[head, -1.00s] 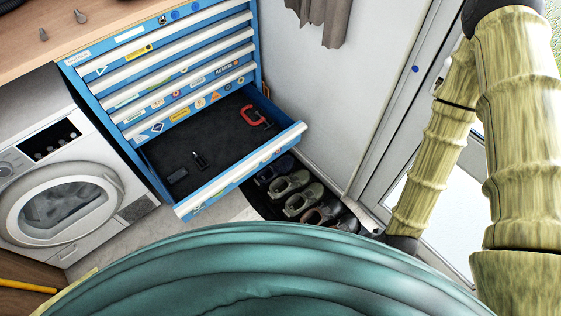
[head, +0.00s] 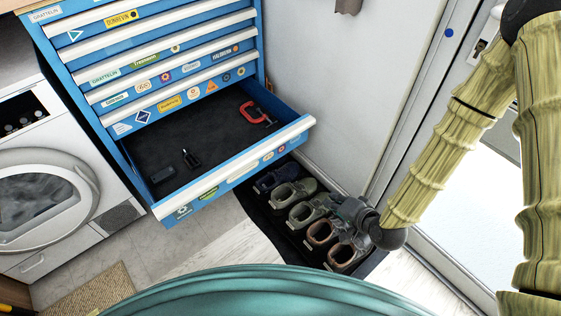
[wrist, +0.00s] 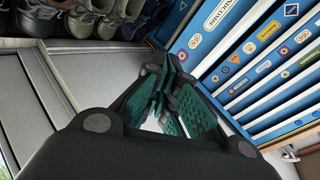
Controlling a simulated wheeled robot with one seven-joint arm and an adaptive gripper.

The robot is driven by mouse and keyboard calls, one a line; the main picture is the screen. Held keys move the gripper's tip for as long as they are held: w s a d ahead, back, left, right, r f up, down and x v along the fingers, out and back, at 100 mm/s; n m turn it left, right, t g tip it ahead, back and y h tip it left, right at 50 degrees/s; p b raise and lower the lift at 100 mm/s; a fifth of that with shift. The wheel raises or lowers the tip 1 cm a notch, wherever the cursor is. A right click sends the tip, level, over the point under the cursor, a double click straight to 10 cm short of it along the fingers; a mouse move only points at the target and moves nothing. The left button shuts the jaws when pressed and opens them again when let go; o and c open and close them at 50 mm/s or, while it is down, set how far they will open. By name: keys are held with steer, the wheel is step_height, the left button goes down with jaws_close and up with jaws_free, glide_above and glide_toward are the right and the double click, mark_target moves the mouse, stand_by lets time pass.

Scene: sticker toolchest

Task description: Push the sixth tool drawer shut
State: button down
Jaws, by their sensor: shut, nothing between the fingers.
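The blue tool chest (head: 88,107) stands at the left in the head view. One low drawer (head: 236,176) is pulled well out, below several shut ones. Its front is blue with stickers and a white handle strip. Inside on a dark mat lie a red clamp (head: 262,114), a small black tool and a dark box. In the wrist view my gripper (wrist: 165,85) has its green-padded fingers closed together and empty. Sticker-covered drawer fronts (wrist: 245,55) fill its right side; I cannot tell which is the open drawer. My gripper appears apart from them.
Several shoes (head: 309,212) stand on a dark mat under and right of the drawer, near my arm. A white washing machine (head: 45,205) is left of the chest. A white wall and glazed door lie to the right. Some floor before the drawer is clear.

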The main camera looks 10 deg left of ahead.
steer(key=w+a+f+m+t+y+b, duration=0.25)
steer(key=w+a+y+b, duration=0.35)
steer(key=b, duration=1.7)
glide_toward(276, 144)
steer(key=shift+t+y, duration=0.25)
steer(key=shift+y, duration=0.05)
steer(key=x, duration=0.4)
steer(key=f+x, duration=0.1)
steer(key=x, duration=0.1)
steer(key=shift+s+a, duration=0.1)
steer(key=shift+a, duration=0.1)
steer(key=shift+w+a, duration=0.3)
steer(key=shift+a, duration=0.05)
steer(key=shift+r, duration=0.1)
steer(key=shift+w, duration=0.1)
